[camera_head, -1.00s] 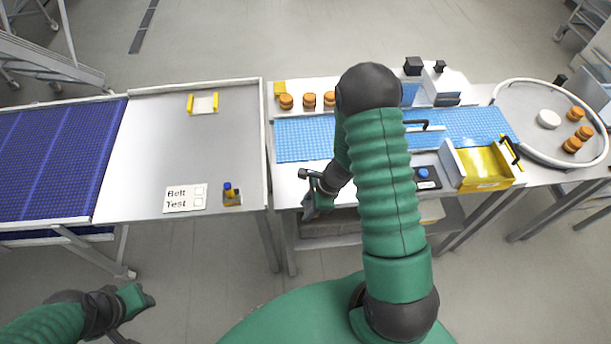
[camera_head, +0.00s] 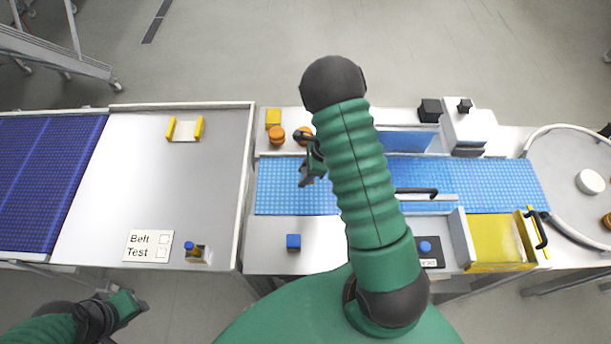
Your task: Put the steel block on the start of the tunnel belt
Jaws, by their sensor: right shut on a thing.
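The light blue tunnel belt (camera_head: 275,188) runs left to right across the table on the right. Its left end is bare and its middle is partly hidden by my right arm. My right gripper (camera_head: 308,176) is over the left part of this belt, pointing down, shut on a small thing. I take this to be the steel block, but the fingers hide it, and I see no steel block elsewhere. I cannot tell whether it touches the belt. My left gripper (camera_head: 136,308) is low at the left, in front of the left table, open and empty.
A yellow bin (camera_head: 495,242) stands at the right front.

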